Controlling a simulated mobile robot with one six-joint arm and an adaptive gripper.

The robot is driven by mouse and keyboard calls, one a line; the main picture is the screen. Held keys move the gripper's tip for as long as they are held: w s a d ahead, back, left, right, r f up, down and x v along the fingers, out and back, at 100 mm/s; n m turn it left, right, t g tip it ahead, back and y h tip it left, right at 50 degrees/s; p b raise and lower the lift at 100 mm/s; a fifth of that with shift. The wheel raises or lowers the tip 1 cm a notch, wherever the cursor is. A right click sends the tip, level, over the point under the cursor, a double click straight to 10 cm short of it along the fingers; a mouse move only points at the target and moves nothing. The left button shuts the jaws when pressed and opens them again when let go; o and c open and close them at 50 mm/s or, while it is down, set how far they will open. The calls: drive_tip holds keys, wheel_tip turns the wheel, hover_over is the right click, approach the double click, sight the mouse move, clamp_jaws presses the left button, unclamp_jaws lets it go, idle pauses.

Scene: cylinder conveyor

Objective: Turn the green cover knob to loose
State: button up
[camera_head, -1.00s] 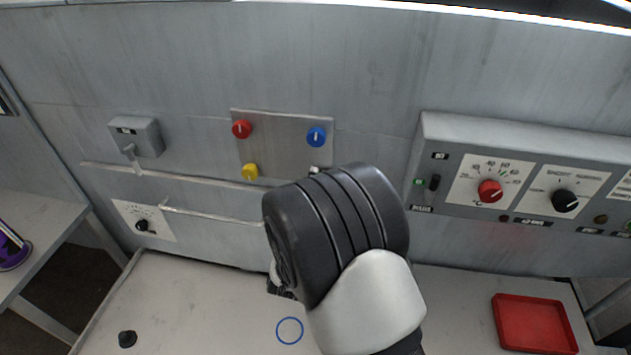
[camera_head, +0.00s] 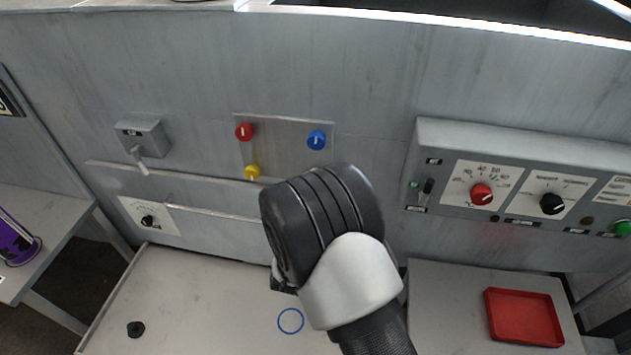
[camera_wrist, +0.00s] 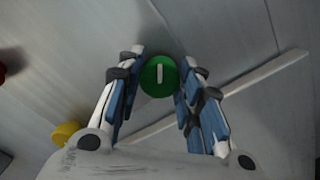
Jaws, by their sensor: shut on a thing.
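The green cover knob (camera_wrist: 158,76) is round with a white mark that stands upright in the wrist view. The fingers of my gripper (camera_wrist: 157,80) lie on either side of it, shut on it. In the head view my wrist hides the green knob and my fingertips, in front of the lower right of the small metal plate (camera_head: 283,150). That plate also carries a red knob (camera_head: 244,132), a blue knob (camera_head: 316,139) and a yellow knob (camera_head: 252,172).
A control box (camera_head: 440,140) with red and black dials juts out at the right. A lever box (camera_head: 143,138) and a small dial (camera_head: 147,221) are at the left. A red tray (camera_head: 523,317) and a black peg (camera_head: 136,329) are on the surface below.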

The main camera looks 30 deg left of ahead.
drive_tip(key=n+p, duration=0.2)
drive_tip(key=n, duration=0.4)
idle(0.5)
drive_tip(key=o, duration=1.1)
drive_tip(key=shift+c, duration=0.2)
drive_tip(key=v, duration=1.2)
